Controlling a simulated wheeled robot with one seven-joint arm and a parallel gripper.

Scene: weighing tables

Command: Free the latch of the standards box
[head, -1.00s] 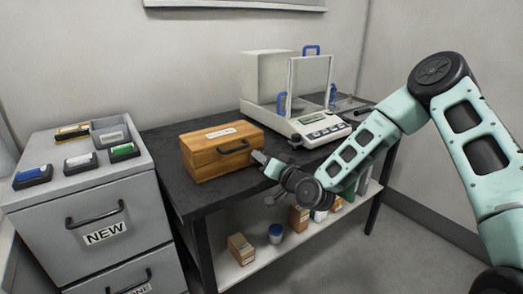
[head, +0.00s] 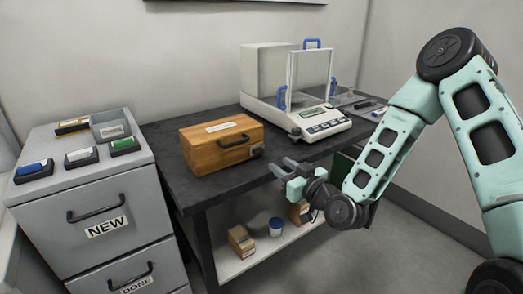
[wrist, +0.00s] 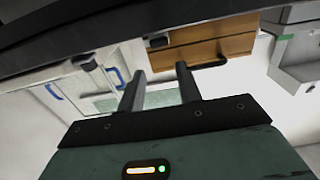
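The wooden standards box (head: 205,155) sits shut on the dark table, with a white label on its lid and a black handle (head: 234,141) on its front. A dark knob-like latch (head: 257,152) shows at the front's right end. In the wrist view, the box (wrist: 215,45) appears upside down with the latch (wrist: 158,42) beyond my fingertips. My gripper (head: 281,166) is in front of the table edge, right of and below the latch, apart from it. In the wrist view, my gripper's two fingers (wrist: 160,68) are spread with nothing between them. The latch's exact setting is too small to tell.
A balance with a glass shield (head: 310,85) and blue handles stands behind, to the right. A grey drawer cabinet (head: 60,195) marked NEW stands left, with small cases on top. The lower shelf (head: 262,250) holds small boxes and a jar. Bare tabletop (head: 180,190) lies before the box.

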